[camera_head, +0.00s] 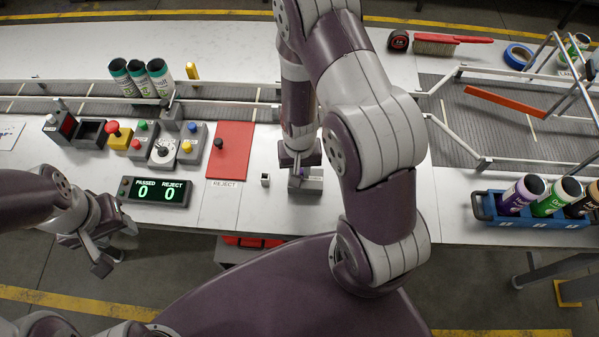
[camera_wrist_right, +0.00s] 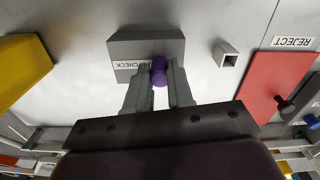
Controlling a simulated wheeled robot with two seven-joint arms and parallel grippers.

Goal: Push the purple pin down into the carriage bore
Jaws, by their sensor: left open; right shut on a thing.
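The purple pin (camera_wrist_right: 158,71) is between the fingers of my right gripper (camera_wrist_right: 160,78), which is shut on it. The pin is at the edge of a grey block (camera_wrist_right: 150,46) labelled CHECK, which also shows on the table in the head view (camera_head: 312,184). Whether the pin is in a bore cannot be told, as its lower end and any bore are hidden. My right gripper also shows in the head view (camera_head: 299,168), pointing down at the block. My left gripper (camera_head: 117,248) is open and empty, off the table's front edge at left.
A small hollow square holder (camera_head: 265,180) stands just left of the block. A red REJECT plate (camera_head: 231,150) and a counter display (camera_head: 155,191) lie further left. A blue crate (camera_head: 530,211) with cans stands at right. My right arm covers the table's middle.

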